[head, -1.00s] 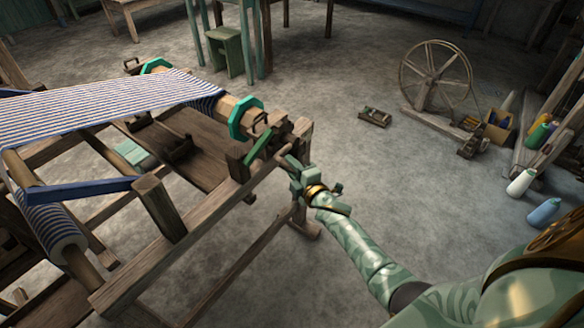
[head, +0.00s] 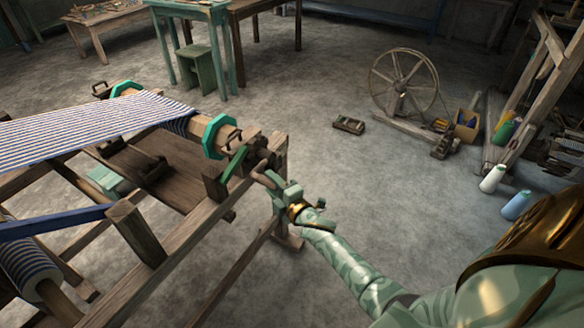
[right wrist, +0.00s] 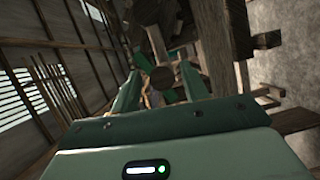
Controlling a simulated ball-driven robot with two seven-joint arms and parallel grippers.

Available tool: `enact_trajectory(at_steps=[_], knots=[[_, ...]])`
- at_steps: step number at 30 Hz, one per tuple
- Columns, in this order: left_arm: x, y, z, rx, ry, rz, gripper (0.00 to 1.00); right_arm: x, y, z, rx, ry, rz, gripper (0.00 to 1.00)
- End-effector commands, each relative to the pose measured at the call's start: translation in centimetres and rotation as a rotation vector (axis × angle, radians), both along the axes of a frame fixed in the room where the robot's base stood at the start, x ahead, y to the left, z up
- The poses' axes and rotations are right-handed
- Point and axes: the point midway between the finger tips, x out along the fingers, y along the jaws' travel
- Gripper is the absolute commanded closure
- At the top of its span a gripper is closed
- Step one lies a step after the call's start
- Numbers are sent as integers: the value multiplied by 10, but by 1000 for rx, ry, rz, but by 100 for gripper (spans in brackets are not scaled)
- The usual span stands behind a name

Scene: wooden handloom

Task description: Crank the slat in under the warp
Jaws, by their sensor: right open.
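The striped blue-and-white warp (head: 95,122) stretches across the loom to a wooden cloth beam with a teal octagonal flange (head: 219,136). At the beam's right end, by a green lever (head: 235,162), is a brown crank (head: 266,160). My right gripper (head: 272,184) is at the crank's outer end. In the right wrist view my gripper's two green fingers (right wrist: 162,92) are apart, with the round brown end of a handle (right wrist: 162,77) showing between them. Whether they touch it I cannot tell. I cannot make out the slat for certain. My left gripper is not in view.
The loom's wooden side rail (head: 175,255) and posts stand close to my right arm. A spinning wheel (head: 409,82), a small wooden box (head: 349,125) and bottles (head: 492,178) are on the floor at right. The floor between is clear.

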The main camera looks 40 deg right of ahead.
Motion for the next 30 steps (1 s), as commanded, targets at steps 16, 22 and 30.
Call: enact_trajectory(at_steps=[16,22,30], knots=[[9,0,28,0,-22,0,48,-130,-1,8,-1,-2,-2,55],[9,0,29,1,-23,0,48,-142,-1,8,-1,-3,-1,55],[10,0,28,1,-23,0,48,-143,-2,8,-1,-3,-1,55]])
